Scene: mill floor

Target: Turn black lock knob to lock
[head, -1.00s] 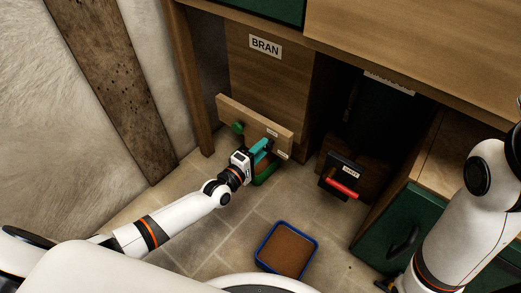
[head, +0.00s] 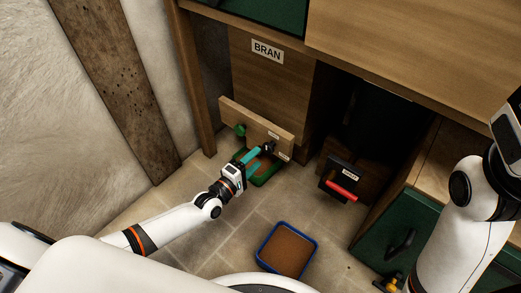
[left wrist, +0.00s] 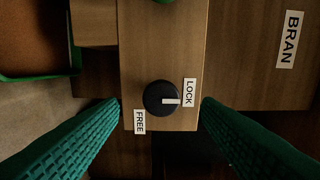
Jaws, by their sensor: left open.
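The black lock knob (head: 268,147) is on the right part of a wooden board, in front of the BRAN panel. In the left wrist view the round knob (left wrist: 155,98) shows whole, and its white pointer mark points right, towards the LOCK label (left wrist: 189,92). The FREE label (left wrist: 139,121) is on its other side, lower left. My left gripper (head: 257,161) has teal fingers, open and empty. They are apart from the knob, and in the wrist view they stand on either side of it. My right gripper is not seen; only my right arm shows.
A green knob (head: 240,130) is at the board's left part. A green tray (head: 267,180) with brown contents lies beneath the board. A blue-rimmed tray (head: 260,254) is on the floor. A dark box with a red handle (head: 342,191) stands to the right, near a green door (head: 378,243).

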